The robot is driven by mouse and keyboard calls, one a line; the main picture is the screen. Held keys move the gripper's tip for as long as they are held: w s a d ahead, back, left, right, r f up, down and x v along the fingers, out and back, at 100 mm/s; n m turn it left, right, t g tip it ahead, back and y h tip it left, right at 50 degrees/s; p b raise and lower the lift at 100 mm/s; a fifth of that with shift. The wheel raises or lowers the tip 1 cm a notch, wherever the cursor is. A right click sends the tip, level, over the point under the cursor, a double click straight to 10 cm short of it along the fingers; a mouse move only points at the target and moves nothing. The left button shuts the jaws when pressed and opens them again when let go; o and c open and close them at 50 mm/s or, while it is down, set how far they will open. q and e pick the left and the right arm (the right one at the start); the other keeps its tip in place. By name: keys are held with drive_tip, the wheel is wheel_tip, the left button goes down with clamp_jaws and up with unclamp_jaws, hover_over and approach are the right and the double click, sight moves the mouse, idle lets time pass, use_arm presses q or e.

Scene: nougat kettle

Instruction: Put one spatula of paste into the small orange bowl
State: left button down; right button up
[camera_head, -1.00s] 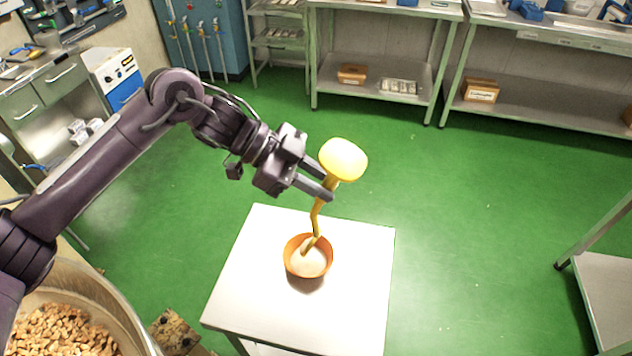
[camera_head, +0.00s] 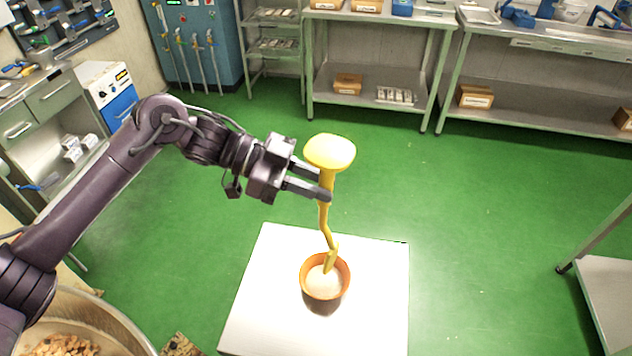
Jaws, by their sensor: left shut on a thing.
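The small orange bowl (camera_head: 345,280) stands on a white-topped table and has pale paste (camera_head: 322,284) in it. My left gripper (camera_head: 325,186) is shut on the yellow spatula (camera_head: 326,222) and holds it nearly upright above the bowl. The spatula's wide rounded yellow end (camera_head: 330,152) is up, above the fingers. Its narrow lower end is over the bowl, near the far rim, and overlaps the paste in the picture. I cannot tell whether it touches the paste or whether paste is on it. My right gripper is not in view.
The white table (camera_head: 260,310) has bare room around the bowl. A large round kettle (camera_head: 105,305) with brown chunks is at the lower left. Metal workbenches (camera_head: 380,60) line the back; another metal table (camera_head: 605,290) is at the right. Green floor lies between.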

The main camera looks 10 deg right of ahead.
sight(318, 161)
use_arm(q)
drive_tip(key=shift+r, duration=0.1)
wheel_tip(318, 161, up, 4)
drive_tip(key=m+t+y+p, duration=0.1)
drive_tip(key=t+y+p, duration=0.2)
drive_tip(key=y+p, duration=0.1)
drive_tip(key=m+t+y+p, duration=0.1)
drive_tip(key=t+y+p, duration=0.1)
drive_tip(key=y+p, duration=0.2)
drive_tip(key=shift+t+y+p, duration=0.4)
drive_tip(key=shift+p, duration=0.7)
drive_tip(key=t+y+p, duration=0.1)
drive_tip(key=p, duration=0.2)
drive_tip(key=r+t+y+p, duration=0.1)
drive_tip(key=y+p, duration=0.1)
drive_tip(key=p, duration=0.1)
drive_tip(key=shift+r+m+t, duration=0.1)
drive_tip(key=shift+m+t, duration=0.3)
drive_tip(key=shift+d+t+y, duration=0.1)
drive_tip(key=shift+t+y, duration=0.4)
drive_tip(key=shift+y, duration=0.4)
drive_tip(key=shift+f, duration=0.2)
